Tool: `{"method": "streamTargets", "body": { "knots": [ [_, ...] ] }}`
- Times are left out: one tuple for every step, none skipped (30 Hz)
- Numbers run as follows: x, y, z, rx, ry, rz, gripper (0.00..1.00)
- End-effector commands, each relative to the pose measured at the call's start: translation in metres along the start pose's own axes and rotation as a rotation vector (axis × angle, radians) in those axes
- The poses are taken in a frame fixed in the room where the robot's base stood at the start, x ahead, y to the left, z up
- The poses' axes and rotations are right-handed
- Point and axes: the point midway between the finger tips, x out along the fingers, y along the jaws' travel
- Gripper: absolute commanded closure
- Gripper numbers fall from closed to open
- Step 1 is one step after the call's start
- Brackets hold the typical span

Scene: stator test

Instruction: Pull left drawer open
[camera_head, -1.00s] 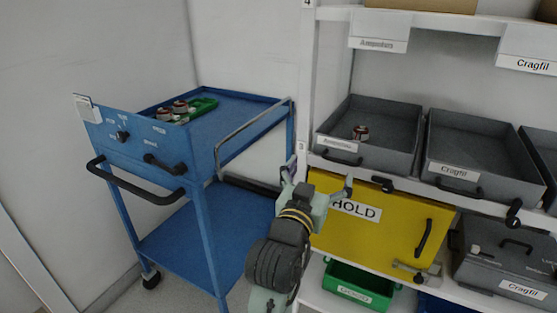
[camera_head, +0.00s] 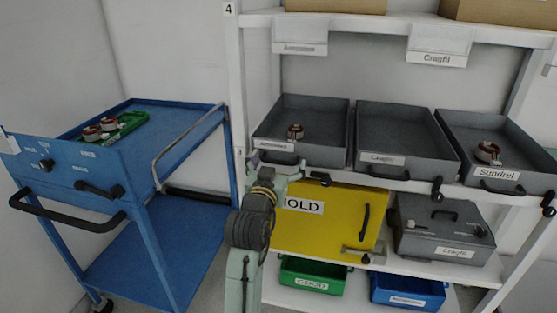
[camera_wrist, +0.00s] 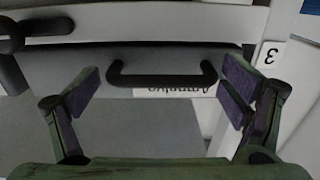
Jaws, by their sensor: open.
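The left grey drawer (camera_head: 325,113) sits on the shelf at level 3, with a black bar handle (camera_head: 277,146) on its front and a small reddish-brown part (camera_head: 295,132) inside. My gripper (camera_head: 273,163) is in front of this drawer's front, close to the handle; my wrist partly hides the area below. In the wrist view my gripper (camera_wrist: 163,95) is open, with purple pads either side of the black handle (camera_wrist: 163,80). The handle lies between the fingertips and does not look gripped. A label (camera_wrist: 178,90) shows upside down behind it.
A middle drawer (camera_head: 405,135) and a right drawer (camera_head: 490,140) stand beside it. Below are a yellow HOLD door (camera_head: 335,230), a grey case (camera_head: 440,230), a green bin (camera_head: 312,278) and a blue bin (camera_head: 408,290). A blue cart (camera_head: 150,180) stands left.

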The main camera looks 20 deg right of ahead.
Motion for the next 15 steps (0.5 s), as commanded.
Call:
{"method": "streamTargets", "body": {
  "knots": [
    [0.001, 0.0002, -0.0003, 0.0, 0.0, 0.0, 0.08],
    [0.0012, 0.0001, -0.0002, 0.0, 0.0, 0.0, 0.08],
    [0.0013, 0.0001, 0.0, 0.0, 0.0, 0.0, 0.08],
    [0.0013, 0.0001, 0.0, 0.0, 0.0, 0.0, 0.08],
    [0.0012, 0.0001, 0.0001, 0.001, 0.0, 0.0, 0.08],
    [0.0012, 0.0, 0.0001, 0.001, 0.0, 0.0, 0.08],
    [0.0011, 0.0, 0.0001, 0.001, 0.0, 0.0, 0.08],
    [0.0011, 0.0, 0.0001, 0.001, 0.0, 0.0, 0.09],
    [0.0011, 0.0, 0.0001, 0.001, 0.0, 0.0, 0.12],
    [0.001, 0.0, 0.0001, 0.001, 0.0, 0.0, 0.14],
    [0.001, 0.0, 0.0001, 0.001, 0.0, 0.0, 0.16],
    [0.001, 0.0, 0.0001, 0.001, 0.0, 0.0, 0.18],
    [0.001, 0.0, 0.0001, 0.001, 0.0, 0.0, 0.2],
    [0.001, 0.0001, 0.0001, 0.001, 0.0, 0.0, 0.22],
    [0.0009, 0.0001, 0.0001, 0.001, 0.0, 0.0, 0.25]
  ]
}}
